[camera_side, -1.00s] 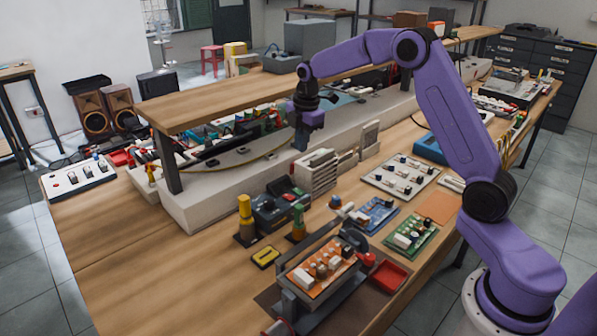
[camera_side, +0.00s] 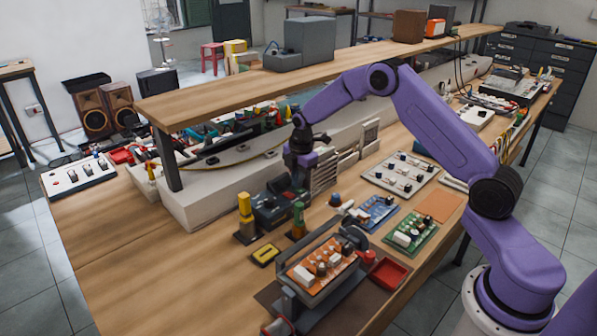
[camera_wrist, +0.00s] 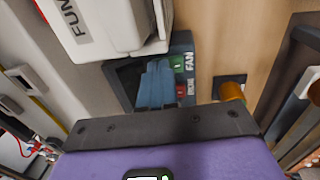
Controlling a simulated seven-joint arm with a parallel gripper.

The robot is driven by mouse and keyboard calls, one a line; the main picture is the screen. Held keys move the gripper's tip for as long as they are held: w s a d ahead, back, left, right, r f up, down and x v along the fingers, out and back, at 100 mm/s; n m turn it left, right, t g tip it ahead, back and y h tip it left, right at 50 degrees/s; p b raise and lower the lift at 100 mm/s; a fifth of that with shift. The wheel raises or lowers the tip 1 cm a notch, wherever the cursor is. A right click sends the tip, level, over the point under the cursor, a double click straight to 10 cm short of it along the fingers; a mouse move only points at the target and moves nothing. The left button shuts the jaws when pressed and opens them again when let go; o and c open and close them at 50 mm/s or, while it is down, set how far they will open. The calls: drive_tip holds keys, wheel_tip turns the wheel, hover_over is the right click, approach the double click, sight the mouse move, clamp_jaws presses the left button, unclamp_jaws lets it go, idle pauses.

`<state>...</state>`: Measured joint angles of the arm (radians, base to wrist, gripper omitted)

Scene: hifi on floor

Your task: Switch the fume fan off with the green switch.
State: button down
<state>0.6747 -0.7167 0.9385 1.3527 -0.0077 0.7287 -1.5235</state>
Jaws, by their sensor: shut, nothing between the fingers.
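The dark switch box (camera_side: 270,210) stands on the bench; in the wrist view, the box (camera_wrist: 183,50) carries the word FAN beside a green switch (camera_wrist: 179,66) and a red one (camera_wrist: 181,90) beside other lettering. The switches' positions are not clear. My gripper (camera_side: 299,180) is at the box's upper right in the side view. In the wrist view its blue fingers (camera_wrist: 156,82) are shut and empty, over the box and just left of the switches. Whether they touch the box is not clear. The white fume unit (camera_wrist: 105,25), with FUM lettering, is beside the box.
A yellow post (camera_side: 245,214) and a green-and-yellow post (camera_side: 298,219) stand close to the box. A vise with an orange board (camera_side: 322,268) is in front. The wooden shelf (camera_side: 230,92) is behind my gripper.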

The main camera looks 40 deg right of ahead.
sight(301, 191)
drive_tip(key=shift+w+f, duration=0.1)
drive_tip(key=shift+f, duration=0.05)
drive_tip(key=shift+w+f, duration=0.25)
drive_tip(key=shift+f, duration=0.3)
drive_tip(key=shift+s, duration=0.2)
idle(0.4)
drive_tip(key=shift+s, duration=0.65)
wheel_tip(301, 191, up, 15)
drive_tip(key=w, duration=0.3)
drive_tip(key=f, duration=0.4)
drive_tip(key=s+f, duration=0.1)
drive_tip(key=f, duration=0.3)
drive_tip(key=s+f, duration=0.1)
drive_tip(key=f, duration=0.3)
drive_tip(key=shift+s+a+f, duration=0.1)
drive_tip(key=shift+a+f, duration=0.05)
drive_tip(key=shift+a, duration=0.05)
drive_tip(key=shift+f, duration=0.75)
